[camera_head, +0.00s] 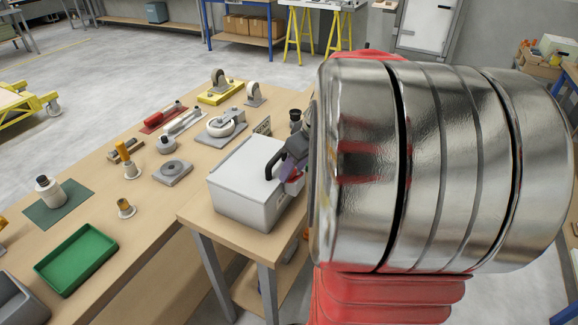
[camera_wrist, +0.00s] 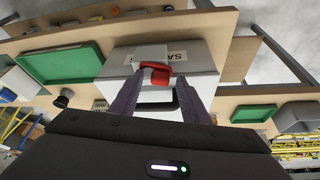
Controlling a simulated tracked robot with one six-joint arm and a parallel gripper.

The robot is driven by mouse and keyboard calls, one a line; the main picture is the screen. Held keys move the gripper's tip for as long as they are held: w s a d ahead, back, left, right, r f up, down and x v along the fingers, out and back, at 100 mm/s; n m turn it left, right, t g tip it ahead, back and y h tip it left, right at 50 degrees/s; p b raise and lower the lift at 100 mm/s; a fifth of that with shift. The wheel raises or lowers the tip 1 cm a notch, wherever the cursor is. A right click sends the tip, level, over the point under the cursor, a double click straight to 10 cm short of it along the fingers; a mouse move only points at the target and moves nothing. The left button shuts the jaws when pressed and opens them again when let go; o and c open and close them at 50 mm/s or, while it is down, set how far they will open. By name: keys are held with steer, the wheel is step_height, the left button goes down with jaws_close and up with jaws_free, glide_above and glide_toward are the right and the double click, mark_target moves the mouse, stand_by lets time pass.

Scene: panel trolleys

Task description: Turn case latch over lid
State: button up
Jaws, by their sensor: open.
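The case (camera_head: 240,190) is a pale grey box with a closed lid and a black handle, standing at the near right end of the wooden bench. In the wrist view the case (camera_wrist: 120,62) shows a red latch (camera_wrist: 156,73) beside a white block on its front. My gripper (camera_wrist: 158,92) is open, its two purple fingers on either side of the latch, apart from each other with nothing clearly held. Whether the fingers touch the latch cannot be told. In the head view my gripper (camera_head: 291,168) is over the case's right side, and my arm hides part of that side.
The bench (camera_head: 105,210) holds a green tray (camera_head: 75,262), a green mat (camera_head: 60,207), castors and several small metal parts left of and behind the case. A dark cylinder (camera_head: 295,115) stands close behind it. Open floor lies beyond the bench.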

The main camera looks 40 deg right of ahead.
steer(key=shift+c, duration=0.2)
steer(key=c, duration=1)
steer(key=shift+a, duration=0.2)
steer(key=shift+d, duration=0.1)
